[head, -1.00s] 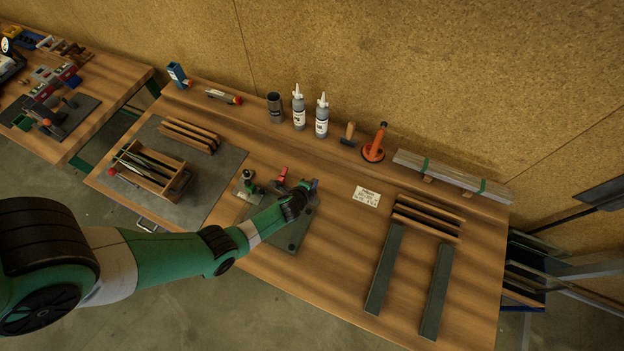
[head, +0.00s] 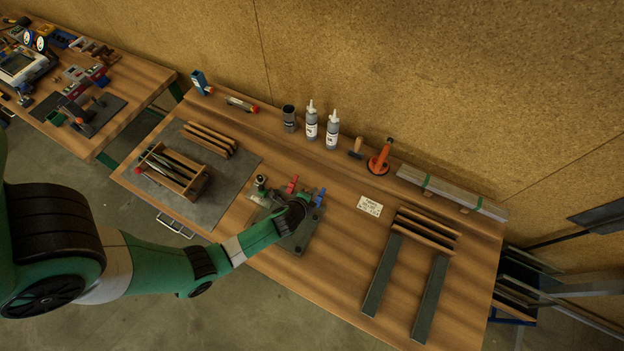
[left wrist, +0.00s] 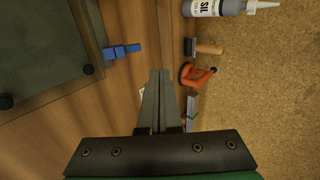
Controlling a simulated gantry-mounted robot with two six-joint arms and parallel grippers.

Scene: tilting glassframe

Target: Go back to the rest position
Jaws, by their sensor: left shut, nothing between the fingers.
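My left arm reaches from the lower left over the wooden bench (head: 320,275) in the head view. My left gripper's end lies over a dark fixture plate (head: 296,242), close to a red clamp (head: 292,184) and a blue clamp (head: 320,196); its fingers are hard to make out there. In the left wrist view the gripper (left wrist: 160,74) is shut and empty, its grey fingers together. The blue clamp (left wrist: 122,50) stands apart from the fingers there, at the edge of the plate (left wrist: 40,45). My right gripper is in neither view.
A wooden tote with tools (head: 172,172) stands on a grey mat at the left. Bottles (head: 311,121) and an orange suction lifter (head: 380,158) line the back. Slats and two dark rails (head: 430,298) lie at the right. Free floor shows in front.

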